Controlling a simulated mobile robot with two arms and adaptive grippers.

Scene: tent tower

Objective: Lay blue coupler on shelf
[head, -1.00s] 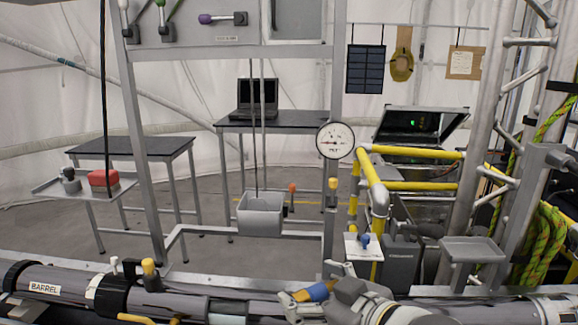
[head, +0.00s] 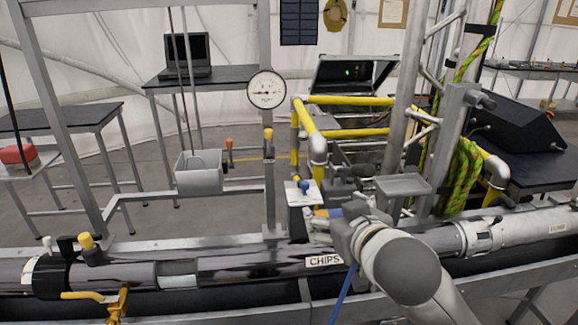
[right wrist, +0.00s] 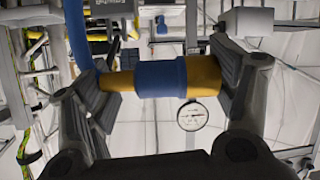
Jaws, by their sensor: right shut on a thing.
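The blue coupler (right wrist: 160,79) has a blue middle and yellow-brown ends. My right gripper (right wrist: 165,84) is shut on it, with one finger at each end. In the head view the blue coupler (head: 335,212) shows small and partly hidden in my right gripper (head: 326,222), in front of the white plate with a blue knob. A small grey tray-like shelf (head: 403,185) stands to the right of the gripper, apart from it in the picture. A blue hose (right wrist: 78,38) runs beside the coupler; whether it joins it is unclear. My left gripper is out of view.
A long pipe labelled CHIPS (head: 235,266) runs across the front. Yellow rails (head: 350,100) and a pressure gauge (head: 267,88) stand behind. A grey hanging bin (head: 199,172) is at left. Green rope (head: 459,178) hangs on the frame at right.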

